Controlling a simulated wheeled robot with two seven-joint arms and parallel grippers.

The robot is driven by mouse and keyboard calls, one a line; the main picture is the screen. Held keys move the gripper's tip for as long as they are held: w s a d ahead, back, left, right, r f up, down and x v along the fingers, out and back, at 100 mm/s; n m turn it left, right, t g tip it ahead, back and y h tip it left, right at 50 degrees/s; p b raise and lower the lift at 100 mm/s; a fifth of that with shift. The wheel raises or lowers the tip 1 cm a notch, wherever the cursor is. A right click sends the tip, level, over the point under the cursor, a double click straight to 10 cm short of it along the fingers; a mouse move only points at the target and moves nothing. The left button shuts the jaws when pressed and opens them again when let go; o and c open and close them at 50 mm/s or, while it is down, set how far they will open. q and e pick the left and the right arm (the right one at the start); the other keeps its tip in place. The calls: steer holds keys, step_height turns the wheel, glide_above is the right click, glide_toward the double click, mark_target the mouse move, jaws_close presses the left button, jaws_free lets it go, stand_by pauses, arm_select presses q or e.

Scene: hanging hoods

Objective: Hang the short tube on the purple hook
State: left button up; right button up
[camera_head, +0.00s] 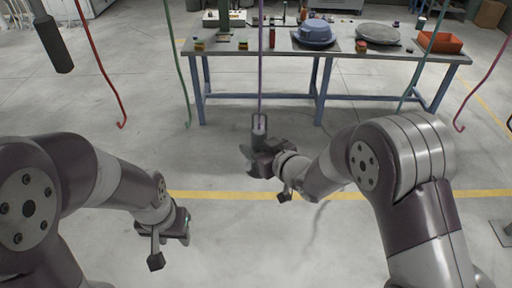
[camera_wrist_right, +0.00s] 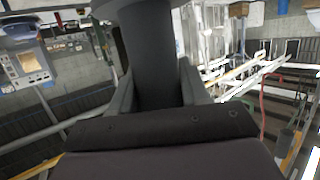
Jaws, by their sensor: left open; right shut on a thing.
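The purple hook (camera_head: 261,70) hangs as a thin rod from above, near the middle of the head view. Its lower end meets the tube's top edge in the picture; I cannot tell whether they touch. The short tube (camera_head: 259,124) is dark grey and roughly upright. My right gripper (camera_head: 262,150) is shut on it from below. In the right wrist view the tube (camera_wrist_right: 155,60) fills the space between the fingers, and the hook cannot be made out. My left gripper (camera_head: 178,226) is open and empty, low at left of centre.
A red hook (camera_head: 96,60) and a green hook (camera_head: 177,70) hang to the left, a teal hook (camera_head: 430,45) and a pink hook (camera_head: 487,80) to the right. A dark tube (camera_head: 52,40) hangs at upper left. A workbench (camera_head: 350,56) with items stands behind.

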steer(key=shift+f+b, duration=1.25)
stand_by(0.4)
steer(key=o, duration=1.3)
steer(key=shift+o, duration=0.2)
steer(key=shift+s, duration=0.1)
steer(key=shift+d, duration=0.1)
